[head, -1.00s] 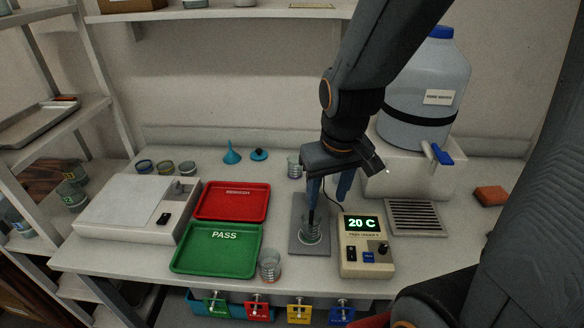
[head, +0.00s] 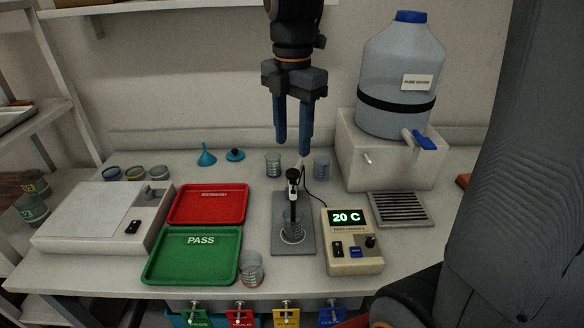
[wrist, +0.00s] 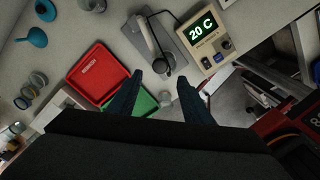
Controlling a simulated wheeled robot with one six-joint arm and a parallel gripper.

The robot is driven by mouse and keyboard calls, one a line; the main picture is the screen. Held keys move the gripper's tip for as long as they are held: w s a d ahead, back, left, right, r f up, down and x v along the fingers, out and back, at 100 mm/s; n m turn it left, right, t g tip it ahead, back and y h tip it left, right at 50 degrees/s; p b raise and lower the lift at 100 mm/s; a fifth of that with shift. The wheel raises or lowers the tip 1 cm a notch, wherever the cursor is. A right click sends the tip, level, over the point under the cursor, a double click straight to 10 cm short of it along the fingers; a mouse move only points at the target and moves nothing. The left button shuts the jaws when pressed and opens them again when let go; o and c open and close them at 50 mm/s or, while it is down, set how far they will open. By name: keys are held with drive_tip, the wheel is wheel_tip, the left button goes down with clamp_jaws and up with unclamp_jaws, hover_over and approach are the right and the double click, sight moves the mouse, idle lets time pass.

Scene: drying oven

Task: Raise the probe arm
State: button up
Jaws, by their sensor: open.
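The probe arm (head: 293,181) is a dark upright piece with a pale head, standing over the grey stand plate (head: 282,245). Its dark rod reaches down into a clear beaker (head: 292,231) on that plate. A cable runs from it to the meter (head: 350,256), which reads 20 C. My gripper (head: 292,151) is open and empty above the probe arm, fingers pointing down and apart from it. In the wrist view, the probe arm (wrist: 166,66) lies just beyond the gap of my gripper (wrist: 159,80). Whether the rod touches the beaker's bottom is unclear.
A green PASS tray (head: 193,259) and a red tray (head: 208,207) lie left of the stand. A beaker (head: 251,270) stands by the green tray's right edge. Two beakers stand behind the stand. A large water jug (head: 402,75) stands at the back right.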

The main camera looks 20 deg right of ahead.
sight(293, 172)
drive_tip(key=shift+f, duration=0.5)
wheel_tip(293, 172, down, 7)
drive_tip(key=shift+r+p, duration=0.15)
drive_tip(key=shift+p, duration=0.6)
drive_tip(key=shift+c, duration=0.6)
clamp_jaws()
